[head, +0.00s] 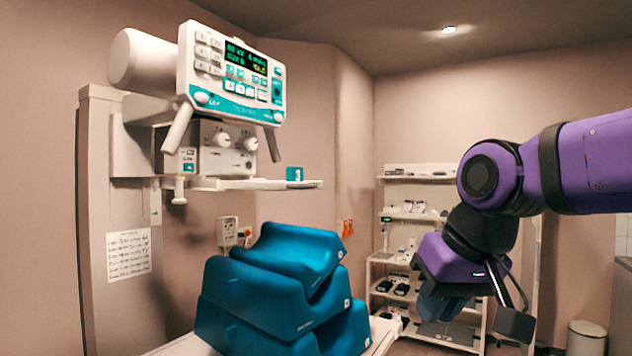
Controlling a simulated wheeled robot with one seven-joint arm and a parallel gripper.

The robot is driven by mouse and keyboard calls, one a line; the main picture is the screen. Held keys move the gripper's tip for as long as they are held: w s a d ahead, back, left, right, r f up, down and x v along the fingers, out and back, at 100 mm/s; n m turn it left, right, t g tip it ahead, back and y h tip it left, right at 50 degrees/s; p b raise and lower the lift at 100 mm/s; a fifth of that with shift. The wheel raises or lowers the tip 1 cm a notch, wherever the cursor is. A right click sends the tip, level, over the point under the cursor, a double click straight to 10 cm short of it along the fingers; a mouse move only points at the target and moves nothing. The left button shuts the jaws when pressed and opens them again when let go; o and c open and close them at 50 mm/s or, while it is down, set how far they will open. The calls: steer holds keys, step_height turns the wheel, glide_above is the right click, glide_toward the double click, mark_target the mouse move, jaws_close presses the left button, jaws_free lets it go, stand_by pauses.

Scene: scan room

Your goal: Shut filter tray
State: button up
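The filter tray (250,184) is a thin, pale flat tray under the X-ray tube head's collimator box (218,148). It sticks out to the right of the box, so it looks pulled out. A small teal block (294,174) stands near its right end. My gripper (438,308) hangs at the end of my purple arm on the right, below and to the right of the tray and well apart from it. Its fingers are dark and partly hidden by my wrist, so I cannot see whether they are open or shut.
A control panel (238,70) with a lit display and two slanting handles sits above the tray. Stacked blue cushions (270,290) lie on a pale table below it. White shelves (415,172) stand behind my arm. Open air lies between my arm and the tray.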

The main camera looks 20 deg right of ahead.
steer(key=w+r+m+y, duration=0.1)
steer(key=w+r+m, duration=0.1)
steer(key=w+r, duration=0.3)
steer(key=w+r+m+y, duration=0.1)
steer(key=w+r+m, duration=0.2)
steer(key=w+r, duration=0.3)
steer(key=w+r+m+y, duration=0.2)
steer(key=w+r, duration=0.4)
steer(key=r, duration=0.7)
steer(key=shift+w+d+r+m+t, duration=0.1)
steer(key=shift+d+m+t, duration=0.1)
steer(key=shift+m, duration=0.15)
steer(key=shift+w+d+m+t, duration=0.1)
steer(key=shift+m+t, duration=0.1)
steer(key=shift+m, duration=0.15)
jaws_close()
steer(key=w+a+r+x, duration=0.1)
steer(key=x, duration=1.2)
steer(key=shift+w+a+r, duration=0.25)
steer(key=shift+a+r, duration=0.05)
steer(key=shift+r, duration=0.05)
steer(key=shift+w+a, duration=0.1)
steer(key=w+a, duration=0.4)
steer(key=w, duration=0.1)
steer(key=w+a, duration=0.3)
steer(key=w, duration=0.2)
steer(key=w+a, duration=0.4)
steer(key=w, duration=0.1)
steer(key=shift+w+a, duration=0.2)
steer(key=shift+a, duration=0.2)
